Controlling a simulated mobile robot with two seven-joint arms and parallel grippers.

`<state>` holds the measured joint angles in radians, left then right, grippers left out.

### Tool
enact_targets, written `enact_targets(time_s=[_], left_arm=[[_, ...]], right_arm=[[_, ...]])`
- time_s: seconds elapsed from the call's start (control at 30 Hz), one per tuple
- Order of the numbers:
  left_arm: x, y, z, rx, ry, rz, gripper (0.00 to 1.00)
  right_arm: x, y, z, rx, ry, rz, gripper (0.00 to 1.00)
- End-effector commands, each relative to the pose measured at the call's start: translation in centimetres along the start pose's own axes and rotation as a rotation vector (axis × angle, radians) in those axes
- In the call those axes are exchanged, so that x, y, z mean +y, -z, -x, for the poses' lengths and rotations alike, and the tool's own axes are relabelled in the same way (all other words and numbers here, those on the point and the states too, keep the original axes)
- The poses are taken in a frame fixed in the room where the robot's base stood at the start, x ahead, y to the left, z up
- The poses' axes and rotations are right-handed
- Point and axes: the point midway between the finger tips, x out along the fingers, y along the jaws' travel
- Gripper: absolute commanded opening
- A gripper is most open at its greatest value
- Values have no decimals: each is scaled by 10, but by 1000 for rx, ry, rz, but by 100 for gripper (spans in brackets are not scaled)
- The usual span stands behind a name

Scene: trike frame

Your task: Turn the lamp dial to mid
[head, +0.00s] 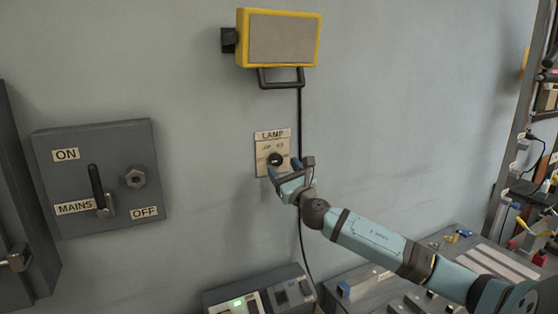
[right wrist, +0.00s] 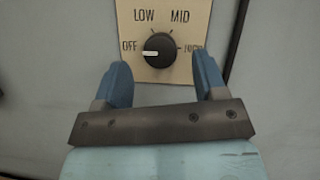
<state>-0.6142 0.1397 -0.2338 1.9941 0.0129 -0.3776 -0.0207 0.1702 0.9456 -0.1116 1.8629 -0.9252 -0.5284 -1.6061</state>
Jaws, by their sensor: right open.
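The lamp dial (right wrist: 159,50) is a round black knob with a white pointer line, on a beige plate (right wrist: 178,14) marked OFF, LOW, MID and HIGH. The pointer is turned left, at OFF. In the head view the dial (head: 275,159) sits under the LAMP label, partly beside my right gripper (head: 283,168). In the right wrist view my right gripper (right wrist: 165,80) is open, its blue fingers apart at the lower left and lower right of the dial, with nothing between them. My left gripper is not in view.
A yellow-framed lamp (head: 281,38) hangs above the plate, its black cable (head: 299,115) running down just right of it. A grey mains switch box (head: 100,178) is at left. Below stand a grey unit with a green light (head: 238,303) and a bench (head: 375,292). The wall around the plate is mostly clear.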

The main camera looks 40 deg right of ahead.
Motion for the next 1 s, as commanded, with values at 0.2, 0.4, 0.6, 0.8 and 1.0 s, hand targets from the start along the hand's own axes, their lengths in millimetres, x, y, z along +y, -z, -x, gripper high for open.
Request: enact_targets(time_s=[0.2, 0.4, 0.6, 0.8, 1.0], left_arm=[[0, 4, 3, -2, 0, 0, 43], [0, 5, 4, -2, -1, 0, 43], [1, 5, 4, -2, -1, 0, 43], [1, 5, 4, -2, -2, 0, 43], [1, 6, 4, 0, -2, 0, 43]], right_arm=[[0, 0, -24, 0, 0, -1, 65], [0, 0, -31, 0, -1, 0, 65], [0, 0, -30, 1, -1, 0, 65], [0, 0, -30, 1, -1, 0, 21], [0, 0, -30, 1, 1, -4, 16]])
